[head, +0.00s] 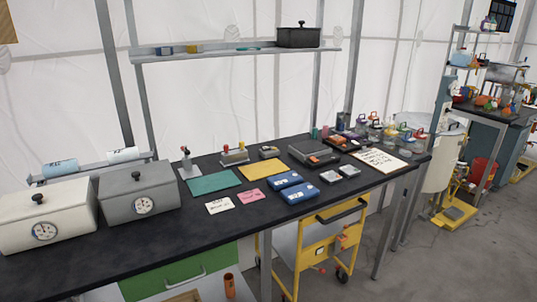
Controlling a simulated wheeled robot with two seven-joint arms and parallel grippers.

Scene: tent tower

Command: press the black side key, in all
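I cannot clearly make out a black side key at this size. Several small devices stand on the black bench (130,237). A pale stand with a red-tipped upright lever (186,162) is at the back. Next to it is a grey block with red and yellow knobs (235,156). A small grey-yellow box (269,152) and a dark flat-topped device like a scale (314,153) are further right. Two blue cases (285,180) lie in front, with two small grey boxes (330,176) to their right. Neither of my grippers is in view.
A white box (43,215) and a grey box (138,193), both with dials, fill the bench's left. Green (214,182) and yellow (260,170) mats lie mid-bench. Jars (390,135) crowd the right end. A yellow cart (325,243) stands below. The bench's front left is bare.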

